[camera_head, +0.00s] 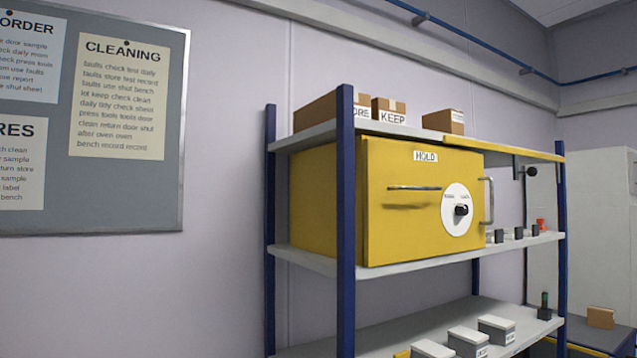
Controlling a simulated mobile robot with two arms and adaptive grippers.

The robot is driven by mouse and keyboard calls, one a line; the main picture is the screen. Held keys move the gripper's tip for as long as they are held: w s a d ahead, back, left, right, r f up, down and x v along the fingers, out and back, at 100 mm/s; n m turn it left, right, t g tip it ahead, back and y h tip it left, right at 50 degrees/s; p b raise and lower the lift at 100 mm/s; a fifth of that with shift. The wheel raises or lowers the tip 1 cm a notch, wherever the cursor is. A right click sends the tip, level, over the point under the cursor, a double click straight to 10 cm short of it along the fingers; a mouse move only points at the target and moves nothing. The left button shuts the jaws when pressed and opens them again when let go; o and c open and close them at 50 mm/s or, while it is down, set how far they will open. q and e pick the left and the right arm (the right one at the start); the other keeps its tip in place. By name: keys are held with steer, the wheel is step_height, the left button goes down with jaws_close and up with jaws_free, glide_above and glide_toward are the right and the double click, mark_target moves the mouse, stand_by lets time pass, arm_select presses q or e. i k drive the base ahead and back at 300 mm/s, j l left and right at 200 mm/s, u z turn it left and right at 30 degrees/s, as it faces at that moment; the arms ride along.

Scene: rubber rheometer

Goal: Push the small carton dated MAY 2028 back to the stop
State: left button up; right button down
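No date reading MAY 2028 can be made out on any carton. On the top shelf (300,133) stand a large brown carton (318,111) with a label ending in "ORE", a smaller carton marked KEEP (383,104), and a small brown carton (438,120) to its right. The small carton's label is too small to read. Another small brown carton (600,317) sits on a dark surface at the lower right, with no readable label. The shelf post partly hides the large carton. No stop can be made out. Neither of my grippers is in view.
A yellow cabinet marked HOLD (410,225) fills the middle shelf. Several small dark items stand to its right. Grey boxes (497,328) with labels sit on the lower shelf (400,338). Blue posts (346,220) frame the rack. A notice board (120,205) hangs at left.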

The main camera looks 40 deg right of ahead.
mark_target(450, 121)
steer(key=z, duration=2.1)
steer(key=i+l, duration=0.2)
steer(key=l, duration=0.15)
steer(key=i+l+u, duration=0.1)
steer(key=l, duration=0.25)
steer(key=i+l+u, duration=0.1)
steer(key=l, duration=0.25)
steer(key=i+l, duration=0.25)
steer(key=l, duration=0.15)
steer(key=i+l+u, duration=0.1)
steer(key=l, duration=0.25)
steer(key=i, duration=0.05)
